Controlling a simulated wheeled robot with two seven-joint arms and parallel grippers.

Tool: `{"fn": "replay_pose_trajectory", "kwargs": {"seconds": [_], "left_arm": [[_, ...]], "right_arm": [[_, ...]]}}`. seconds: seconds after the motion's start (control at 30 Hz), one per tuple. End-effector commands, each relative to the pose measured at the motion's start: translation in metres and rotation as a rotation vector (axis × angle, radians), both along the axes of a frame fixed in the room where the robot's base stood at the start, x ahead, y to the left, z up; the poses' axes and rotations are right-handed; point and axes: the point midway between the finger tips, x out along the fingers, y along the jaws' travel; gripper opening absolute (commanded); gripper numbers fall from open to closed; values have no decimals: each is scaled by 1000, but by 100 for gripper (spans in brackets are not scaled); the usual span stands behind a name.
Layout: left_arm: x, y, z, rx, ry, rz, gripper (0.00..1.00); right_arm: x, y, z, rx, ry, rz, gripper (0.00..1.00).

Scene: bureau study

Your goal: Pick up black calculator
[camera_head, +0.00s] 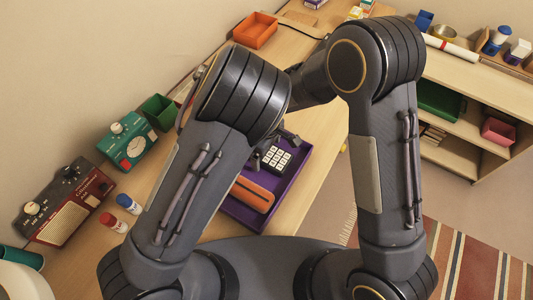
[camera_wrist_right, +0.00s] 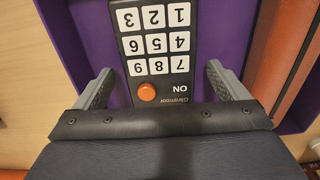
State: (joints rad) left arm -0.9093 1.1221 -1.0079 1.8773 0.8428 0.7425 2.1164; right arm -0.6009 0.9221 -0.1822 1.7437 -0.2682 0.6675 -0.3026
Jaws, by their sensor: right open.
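The black calculator (camera_head: 275,158) with white keys lies in a purple tray (camera_head: 241,212) on the desk, partly hidden by my arm in the head view. In the right wrist view the calculator (camera_wrist_right: 154,45) appears upside down, with an orange ON button, and its far end is cut off by the frame. My right gripper (camera_head: 282,138) is over the tray. Its fingers (camera_wrist_right: 160,85) are open, one on each side of the calculator with gaps between. My left gripper is not visible; my left arm covers part of the desk.
An orange case (camera_head: 252,195) lies in the tray beside the calculator. A green radio-like device (camera_head: 128,143), a red radio (camera_head: 68,203) and small bottles (camera_head: 128,203) stand at the left. An orange bin (camera_head: 254,30) is at the back. Shelves (camera_head: 480,85) stand at the right.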

Motion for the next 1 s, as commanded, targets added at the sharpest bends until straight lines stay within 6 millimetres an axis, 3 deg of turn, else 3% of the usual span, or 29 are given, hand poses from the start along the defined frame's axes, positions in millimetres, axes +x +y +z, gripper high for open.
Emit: {"fn": "replay_pose_trajectory", "kwargs": {"seconds": [0.3,0.7,1.0], "left_arm": [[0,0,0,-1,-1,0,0],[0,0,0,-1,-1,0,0],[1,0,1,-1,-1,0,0]], "right_arm": [[0,0,-6,1,-2,0,92],[0,0,-6,1,-2,1,41],[-3,1,-1,3,-3,2,41]]}}
